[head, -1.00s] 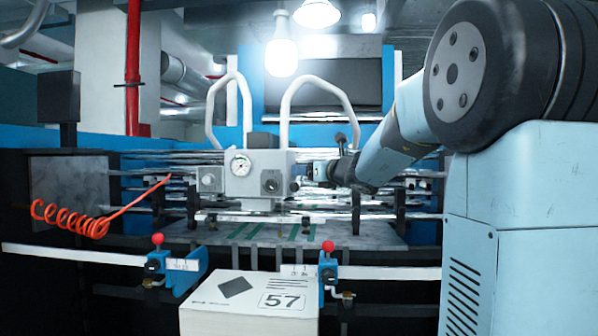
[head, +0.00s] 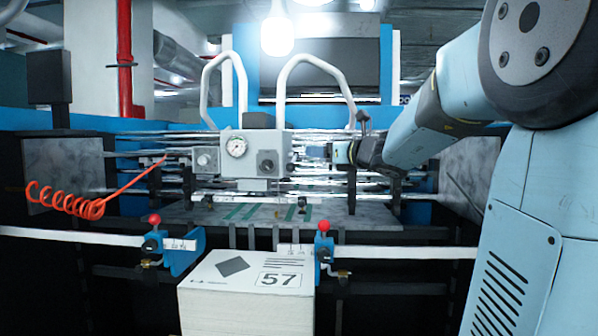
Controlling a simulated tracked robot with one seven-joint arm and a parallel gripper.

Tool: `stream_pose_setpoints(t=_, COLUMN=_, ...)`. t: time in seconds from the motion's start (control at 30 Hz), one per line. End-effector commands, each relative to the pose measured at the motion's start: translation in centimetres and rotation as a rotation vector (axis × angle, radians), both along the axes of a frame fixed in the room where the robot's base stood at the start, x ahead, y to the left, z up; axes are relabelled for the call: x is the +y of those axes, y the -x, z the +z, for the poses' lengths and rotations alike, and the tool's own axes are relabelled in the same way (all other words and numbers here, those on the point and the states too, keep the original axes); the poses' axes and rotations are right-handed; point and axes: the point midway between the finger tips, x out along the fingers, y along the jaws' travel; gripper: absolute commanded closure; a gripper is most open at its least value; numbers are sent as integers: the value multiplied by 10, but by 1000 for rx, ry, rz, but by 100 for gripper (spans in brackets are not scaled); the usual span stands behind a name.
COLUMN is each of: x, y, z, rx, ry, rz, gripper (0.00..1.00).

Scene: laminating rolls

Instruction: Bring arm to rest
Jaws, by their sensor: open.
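My gripper (head: 318,154) is at the end of my light-blue arm, which reaches in from the right. It points left, near the right side of the grey control box (head: 262,158) with the round gauge. Its small, dark fingers are hard to make out against the metal bars, and I see nothing held in them. I cannot tell how wide the gap to the box is.
A paper stack (head: 247,280) marked 57 stands in front, between two blue clamps with red knobs (head: 155,219). White rails run across on both sides. An orange coiled hose (head: 65,201) hangs at left. White hoses arch above the box. Metal rollers cross behind.

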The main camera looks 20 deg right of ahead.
Motion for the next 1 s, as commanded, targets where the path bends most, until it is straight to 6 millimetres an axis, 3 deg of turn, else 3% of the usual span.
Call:
stream_pose_setpoints(t=0.17, x=6, y=4, z=-2, rx=0, ry=32, rz=14, gripper=42)
stream_pose_setpoints(t=0.33, x=40, y=31, z=-19, rx=-10, ry=268, rz=115, gripper=42)
stream_pose_setpoints(t=0.5, x=83, y=80, z=-53, rx=-48, ry=652, rz=291, gripper=42)
stream_pose_setpoints(t=0.7, x=114, y=140, z=-99, rx=-123, ry=1104, rz=520, gripper=42)
stream_pose_setpoints(t=1.0, x=120, y=226, z=-166, rx=-283, ry=1757, rz=910, gripper=42)
